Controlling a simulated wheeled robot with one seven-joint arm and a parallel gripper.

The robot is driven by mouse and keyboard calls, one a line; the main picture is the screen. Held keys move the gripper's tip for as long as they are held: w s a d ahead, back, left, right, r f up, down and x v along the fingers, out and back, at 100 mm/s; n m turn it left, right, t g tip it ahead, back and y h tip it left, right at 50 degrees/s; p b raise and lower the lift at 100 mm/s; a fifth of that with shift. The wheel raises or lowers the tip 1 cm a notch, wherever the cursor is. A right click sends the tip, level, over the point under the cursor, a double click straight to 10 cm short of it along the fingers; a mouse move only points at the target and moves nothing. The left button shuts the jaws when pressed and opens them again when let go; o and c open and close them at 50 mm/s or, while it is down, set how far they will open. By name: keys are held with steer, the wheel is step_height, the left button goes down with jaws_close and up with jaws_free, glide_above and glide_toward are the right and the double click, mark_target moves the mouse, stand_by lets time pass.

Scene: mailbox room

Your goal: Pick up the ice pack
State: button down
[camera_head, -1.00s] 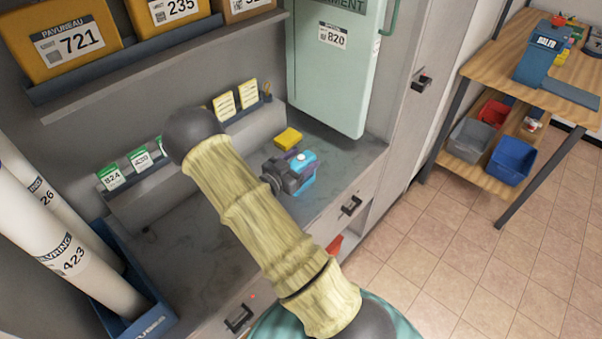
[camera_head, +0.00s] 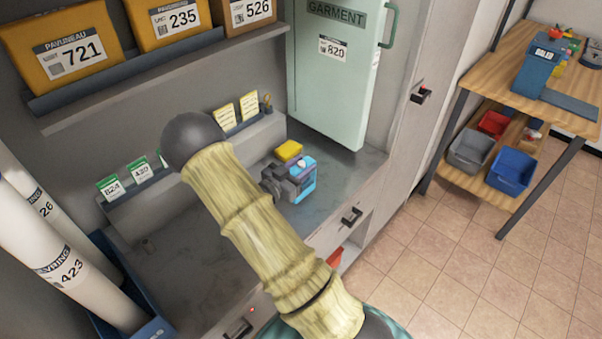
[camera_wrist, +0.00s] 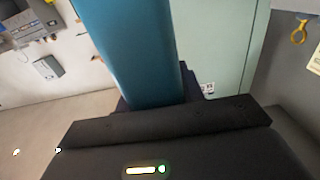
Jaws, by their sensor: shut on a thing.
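The ice pack, a blue block, is held in my gripper (camera_head: 298,186). In the head view the ice pack (camera_head: 307,183) shows at the right side of the grey gripper, by the counter below the pale green garment door. In the wrist view the ice pack (camera_wrist: 130,50) fills the upper middle as a large blue shape rising from behind the dark gripper body. My gripper is shut on it. The gripper hides part of the ice pack, and I cannot tell whether its lower edge touches the counter.
A yellow block (camera_head: 288,151) lies on the grey counter (camera_head: 200,265) just behind my gripper. The garment door (camera_head: 335,85) stands close behind. White tubes (camera_head: 45,230) stand in a blue bin at left. A wooden shelf table (camera_head: 500,75) is at right, with open tiled floor before it.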

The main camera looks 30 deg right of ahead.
step_height(320, 180, up, 8)
stand_by(0.9)
